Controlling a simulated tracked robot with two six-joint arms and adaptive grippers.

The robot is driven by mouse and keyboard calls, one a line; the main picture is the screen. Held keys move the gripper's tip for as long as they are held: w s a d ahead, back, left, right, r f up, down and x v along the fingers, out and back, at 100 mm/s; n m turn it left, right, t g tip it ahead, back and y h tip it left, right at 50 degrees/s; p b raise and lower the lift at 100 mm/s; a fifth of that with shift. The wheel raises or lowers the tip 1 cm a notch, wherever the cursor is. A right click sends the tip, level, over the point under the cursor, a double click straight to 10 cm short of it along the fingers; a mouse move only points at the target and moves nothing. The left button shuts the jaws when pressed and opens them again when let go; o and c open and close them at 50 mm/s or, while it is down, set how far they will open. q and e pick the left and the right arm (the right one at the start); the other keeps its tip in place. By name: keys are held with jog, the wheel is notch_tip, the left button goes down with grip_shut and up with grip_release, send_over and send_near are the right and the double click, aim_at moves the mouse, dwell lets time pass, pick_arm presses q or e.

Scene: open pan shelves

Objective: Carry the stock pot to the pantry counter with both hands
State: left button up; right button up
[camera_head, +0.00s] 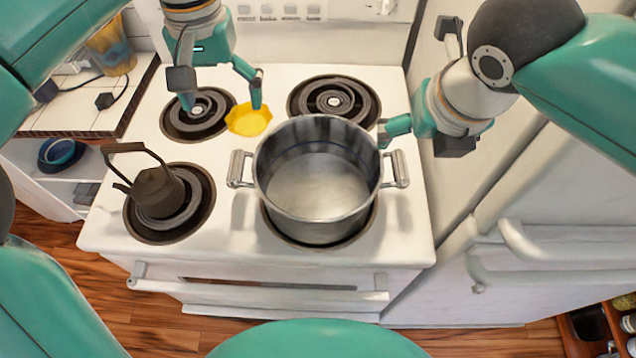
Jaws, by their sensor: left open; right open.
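The stock pot (318,205) is a wide steel pot with two side handles. It stands upright on the front right burner of the white stove, and it looks empty. My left gripper (222,106) is open above the back left of the stove, behind and left of the pot, apart from its left handle (238,169). My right gripper (385,133) is beside the pot's right rear rim, just behind the right handle (398,169). Whether it touches the pot is hard to tell. The pantry counter cannot be made out for certain.
A yellow dish (248,120) is right by my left gripper. A dark kettle (155,188) stands on the front left burner. The back right burner (334,100) is bare. A white fridge (545,200) closes off the right side. A tiled counter (85,112) is at left.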

aim_at(243, 164)
pick_arm(q)
notch_tip(243, 164, down, 17)
pick_arm(e)
jog(key=x, duration=1.7)
jog(key=shift+s, duration=0.1)
pick_arm(q)
grip_shut()
pick_arm(e)
grip_shut()
pick_arm(q)
jog(key=shift+r, duration=0.1)
